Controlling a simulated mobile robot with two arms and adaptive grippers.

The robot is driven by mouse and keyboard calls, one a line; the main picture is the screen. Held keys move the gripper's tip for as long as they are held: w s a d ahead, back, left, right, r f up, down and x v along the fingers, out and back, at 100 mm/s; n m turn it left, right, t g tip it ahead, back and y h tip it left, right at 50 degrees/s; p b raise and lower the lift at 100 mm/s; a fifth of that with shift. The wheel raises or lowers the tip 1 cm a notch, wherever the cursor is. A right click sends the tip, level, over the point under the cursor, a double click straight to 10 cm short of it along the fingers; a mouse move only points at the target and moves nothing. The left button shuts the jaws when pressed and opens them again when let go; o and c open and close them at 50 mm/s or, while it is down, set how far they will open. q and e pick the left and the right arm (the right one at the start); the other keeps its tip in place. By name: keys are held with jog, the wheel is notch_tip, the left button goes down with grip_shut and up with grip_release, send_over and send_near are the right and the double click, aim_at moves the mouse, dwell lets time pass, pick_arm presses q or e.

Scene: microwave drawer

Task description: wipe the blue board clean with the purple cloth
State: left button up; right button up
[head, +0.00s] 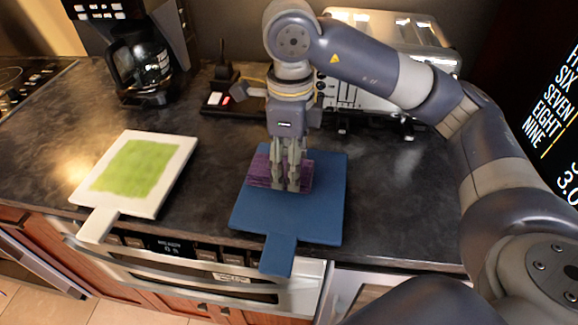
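The blue board (265,215) lies flat on the dark counter, its handle pointing toward the front edge. Its visible surface looks plain blue, with no marks that I can make out. The purple cloth (262,172) is on the upper left part of the board. My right gripper (291,187) comes down from above, its fingers close together on the cloth, which shows on both sides of them. The fingers and cloth hide a part of the board. My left gripper is not in view.
A white board (91,192) with a green patch lies to the left. Bare counter lies between the boards and right of the blue one.

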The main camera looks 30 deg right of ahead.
jog(key=shift+w+d+b, duration=0.2)
jog(key=shift+w+d, duration=0.85)
jog(key=shift+w, duration=0.2)
jog(key=shift+w+d+b, duration=0.2)
jog(key=shift+w+d, duration=0.8)
jog(key=shift+w, duration=0.2)
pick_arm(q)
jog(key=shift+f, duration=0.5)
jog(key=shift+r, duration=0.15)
pick_arm(e)
notch_tip(320, 180, up, 4)
jog(key=p, duration=0.4)
jog(key=shift+r, duration=0.15)
pick_arm(q)
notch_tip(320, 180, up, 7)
jog(key=p, duration=0.3)
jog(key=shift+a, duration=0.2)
pick_arm(e)
notch_tip(320, 180, up, 4)
jog(key=shift+f, duration=0.15)
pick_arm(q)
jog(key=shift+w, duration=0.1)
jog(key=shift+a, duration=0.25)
